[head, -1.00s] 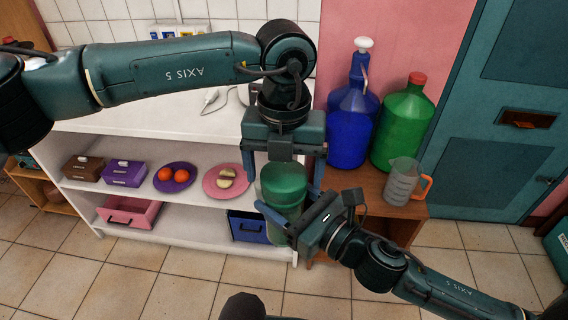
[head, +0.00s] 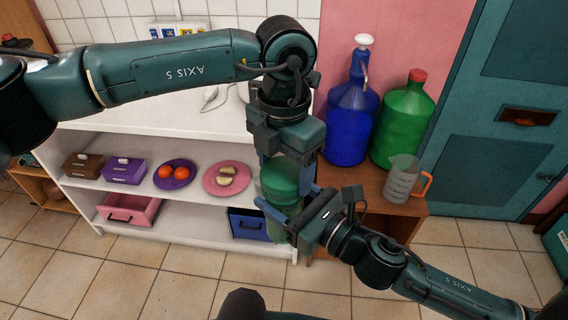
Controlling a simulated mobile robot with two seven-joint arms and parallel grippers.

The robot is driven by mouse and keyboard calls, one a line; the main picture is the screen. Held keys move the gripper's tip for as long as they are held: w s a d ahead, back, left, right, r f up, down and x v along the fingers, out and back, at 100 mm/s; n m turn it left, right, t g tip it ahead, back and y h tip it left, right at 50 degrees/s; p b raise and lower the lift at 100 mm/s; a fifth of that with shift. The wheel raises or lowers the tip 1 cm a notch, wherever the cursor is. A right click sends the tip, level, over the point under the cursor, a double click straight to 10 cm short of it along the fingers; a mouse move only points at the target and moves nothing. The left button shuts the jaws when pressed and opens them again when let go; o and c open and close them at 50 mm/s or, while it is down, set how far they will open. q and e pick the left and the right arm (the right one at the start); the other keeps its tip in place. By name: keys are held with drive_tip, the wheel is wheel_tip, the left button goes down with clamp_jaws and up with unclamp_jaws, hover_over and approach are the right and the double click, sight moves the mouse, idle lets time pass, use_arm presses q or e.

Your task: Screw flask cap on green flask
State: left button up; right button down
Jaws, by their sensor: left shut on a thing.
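The green flask (head: 283,206) stands upright in mid-view, in front of the white shelf's right end. Its darker green cap (head: 280,177) sits at its top; I cannot tell how tightly it is seated. My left gripper (head: 282,174) points down from above, shut on the cap with a finger on either side. My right gripper (head: 283,207) comes in from the lower right and is shut around the flask's body. One of its fingers shows in front of the flask; the other is mostly hidden. The flask's lower end is partly hidden by the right gripper.
A white shelf (head: 190,209) holds a brown box (head: 84,167), a purple box (head: 124,172), and plates with food. A wooden cabinet (head: 350,187) at right bears a blue jug (head: 347,125), a green jug (head: 402,125) and a measuring jug (head: 401,182). Tiled floor in front is clear.

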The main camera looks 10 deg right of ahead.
use_arm(q)
drive_tip(key=m, duration=0.4)
drive_tip(key=shift+m, duration=0.4)
drive_tip(key=m, duration=0.3)
drive_tip(key=o, duration=1.1)
drive_tip(key=shift+o, duration=0.2)
drive_tip(key=shift+r, duration=0.1)
wheel_tip(320, 180, up, 12)
